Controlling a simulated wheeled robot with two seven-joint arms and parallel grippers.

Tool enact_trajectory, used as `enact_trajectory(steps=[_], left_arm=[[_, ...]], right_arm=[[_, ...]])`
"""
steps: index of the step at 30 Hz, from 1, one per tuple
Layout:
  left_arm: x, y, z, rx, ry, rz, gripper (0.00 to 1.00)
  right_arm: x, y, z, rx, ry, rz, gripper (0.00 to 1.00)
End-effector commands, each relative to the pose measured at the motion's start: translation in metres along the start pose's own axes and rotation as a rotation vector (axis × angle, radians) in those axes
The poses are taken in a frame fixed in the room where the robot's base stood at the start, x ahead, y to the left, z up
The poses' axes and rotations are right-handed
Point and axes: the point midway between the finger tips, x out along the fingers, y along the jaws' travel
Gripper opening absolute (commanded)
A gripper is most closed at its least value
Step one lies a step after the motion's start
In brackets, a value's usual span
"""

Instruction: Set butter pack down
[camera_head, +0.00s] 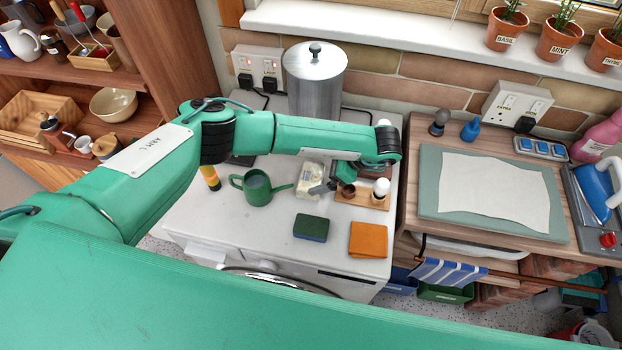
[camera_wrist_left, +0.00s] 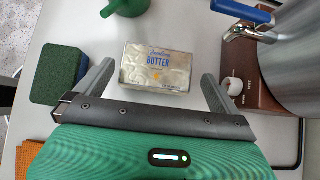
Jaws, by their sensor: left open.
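The butter pack (camera_head: 309,178), a pale wrapped block, lies on the white worktop (camera_head: 277,235). It shows whole in the left wrist view (camera_wrist_left: 157,69), label up. My left gripper (camera_head: 323,183) reaches in from the right side of the pack in the head view. In the wrist view its two grey fingers are spread wide, one on each side of the pack, with a gap to each. The left gripper is open and holds nothing. My right gripper is not in view.
A green watering can (camera_head: 257,188) stands left of the pack. A wooden holder (camera_head: 350,198) with a white egg-shaped thing is close on the right. A green sponge (camera_head: 310,229) and orange cloth (camera_head: 368,240) lie in front. A metal urn (camera_head: 314,85) stands behind.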

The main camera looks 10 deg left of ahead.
Motion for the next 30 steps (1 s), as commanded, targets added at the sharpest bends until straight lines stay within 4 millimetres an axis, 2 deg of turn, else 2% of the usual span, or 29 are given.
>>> enact_trajectory(steps=[13, 22, 23, 27, 30], left_arm=[[0.046, 0.003, -0.001, 0.0, -0.002, 0.003, 1.0], [0.053, 0.003, -0.002, 0.0, 0.0, 0.001, 1.0], [0.053, 0.003, -0.003, 0.0, 0.0, 0.001, 0.98], [0.052, 0.003, -0.003, 0.0, 0.0, 0.001, 0.71], [0.052, 0.003, -0.002, 0.0, 0.0, 0.001, 0.56]], right_arm=[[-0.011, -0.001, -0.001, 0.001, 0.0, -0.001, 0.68], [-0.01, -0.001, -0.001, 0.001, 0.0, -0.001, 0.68], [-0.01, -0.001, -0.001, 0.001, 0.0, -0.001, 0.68], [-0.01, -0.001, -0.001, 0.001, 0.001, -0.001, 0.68], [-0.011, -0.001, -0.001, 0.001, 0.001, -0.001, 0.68]])
